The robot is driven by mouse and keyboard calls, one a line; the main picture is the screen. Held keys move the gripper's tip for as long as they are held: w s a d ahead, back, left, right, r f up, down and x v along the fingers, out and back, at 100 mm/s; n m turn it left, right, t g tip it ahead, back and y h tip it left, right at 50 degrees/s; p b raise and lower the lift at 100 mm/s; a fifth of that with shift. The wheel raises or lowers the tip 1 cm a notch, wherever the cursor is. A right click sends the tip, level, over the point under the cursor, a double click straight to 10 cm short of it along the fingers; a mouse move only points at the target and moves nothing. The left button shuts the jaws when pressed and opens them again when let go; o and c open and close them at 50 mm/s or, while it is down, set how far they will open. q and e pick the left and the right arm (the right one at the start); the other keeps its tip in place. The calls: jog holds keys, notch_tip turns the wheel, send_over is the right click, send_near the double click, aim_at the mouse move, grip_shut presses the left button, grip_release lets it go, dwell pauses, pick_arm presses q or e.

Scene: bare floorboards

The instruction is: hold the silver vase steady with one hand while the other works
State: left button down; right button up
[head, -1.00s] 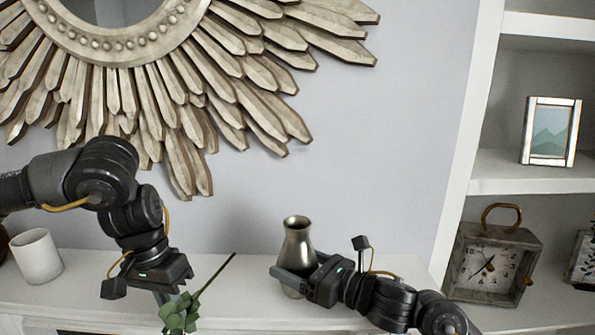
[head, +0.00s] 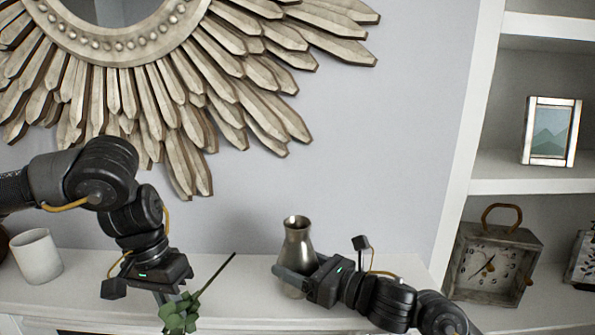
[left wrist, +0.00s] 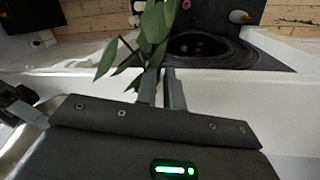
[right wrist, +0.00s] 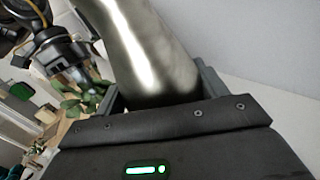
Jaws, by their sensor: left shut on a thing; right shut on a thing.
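The silver vase (head: 298,241) stands upright on the white mantel shelf, with a flared neck and a wider body. My right gripper (head: 292,277) is shut around its lower body, coming from the right; the vase fills the space between the fingers in the right wrist view (right wrist: 155,60). My left gripper (head: 170,296) is shut on a green leafy sprig (head: 180,315), held to the left of the vase and apart from it. The sprig's dark stem points up and right toward the vase. Its leaves also show in the left wrist view (left wrist: 152,30).
A white cup (head: 37,256) stands at the left end of the shelf. A sunburst mirror (head: 190,90) hangs on the wall above. At right, shelves hold a clock (head: 492,265) and a framed picture (head: 549,132). The shelf between sprig and vase is clear.

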jog(key=o, duration=1.4)
jog(key=v, duration=1.2)
jog(key=shift+f, duration=0.15)
